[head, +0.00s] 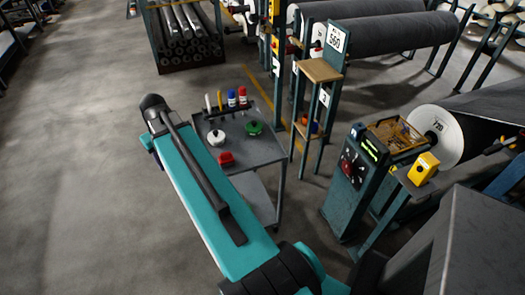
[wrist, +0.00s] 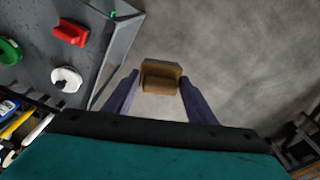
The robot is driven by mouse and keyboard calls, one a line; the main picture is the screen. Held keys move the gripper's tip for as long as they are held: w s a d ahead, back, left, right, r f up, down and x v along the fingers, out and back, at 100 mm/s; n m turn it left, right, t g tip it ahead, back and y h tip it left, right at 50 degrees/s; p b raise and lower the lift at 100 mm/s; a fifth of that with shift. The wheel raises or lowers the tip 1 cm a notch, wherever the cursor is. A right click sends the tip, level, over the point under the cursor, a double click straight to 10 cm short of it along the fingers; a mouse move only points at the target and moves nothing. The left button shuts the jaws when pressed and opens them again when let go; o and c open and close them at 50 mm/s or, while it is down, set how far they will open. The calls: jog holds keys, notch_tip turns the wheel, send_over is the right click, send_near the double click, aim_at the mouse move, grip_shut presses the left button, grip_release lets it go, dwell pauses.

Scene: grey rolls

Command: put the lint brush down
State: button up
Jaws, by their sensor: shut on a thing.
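The lint brush (wrist: 161,82), a brown block with a lighter tan top part, sits between the fingertips of my gripper (wrist: 160,77) in the wrist view. My gripper is shut on it. It appears against the bare floor, just right of the edge of the grey cart (wrist: 114,50). Its height above the floor cannot be told. In the head view my teal arm reaches up beside the cart (head: 262,150), and neither the gripper nor the brush can be made out there.
The cart top holds a red block (head: 226,158), a white round piece (head: 216,138), a green round piece (head: 254,128) and several upright tools and bottles at its back. A control post (head: 352,180) and roll racks stand to the right. Open floor (head: 75,170) lies left.

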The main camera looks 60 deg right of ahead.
jog(key=s+d+f+m+p, duration=0.2)
jog(key=s+d+f+p, duration=0.2)
jog(key=s+d, duration=0.7)
jog(key=s+d+f+m+p, duration=0.2)
jog(key=s+d+f+p, duration=0.1)
jog(key=s+d, duration=0.8)
jog(key=s+f, duration=0.1)
jog(key=s, duration=0.4)
jog(key=shift+d+f+m+p, duration=0.15)
jog(key=shift+d+m+p, duration=0.15)
jog(key=shift+p, duration=0.1)
jog(key=shift+w+d+f+b, duration=0.15)
jog(key=shift+d+f+b, duration=0.1)
jog(key=shift+b, duration=0.95)
jog(key=b, duration=0.3)
jog(key=shift+w+d, duration=0.25)
jog(key=shift+d, duration=0.1)
jog(key=d+b, duration=0.1)
jog(key=b, duration=0.7)
jog(key=shift+w, duration=0.35)
jog(key=shift+w+d+f+p, duration=0.15)
jog(key=shift+w+d+p, duration=0.5)
jog(key=shift+w+d, duration=0.9)
jog(key=shift+w+d+f+p, duration=0.15)
jog(key=shift+w+d+p, duration=0.7)
jog(key=shift+d, duration=1.2)
jog(key=shift+w+d+f+p, duration=0.15)
jog(key=shift+w+d+p, duration=0.35)
jog(key=shift+w+d, duration=1.15)
jog(key=shift+s+d, duration=0.15)
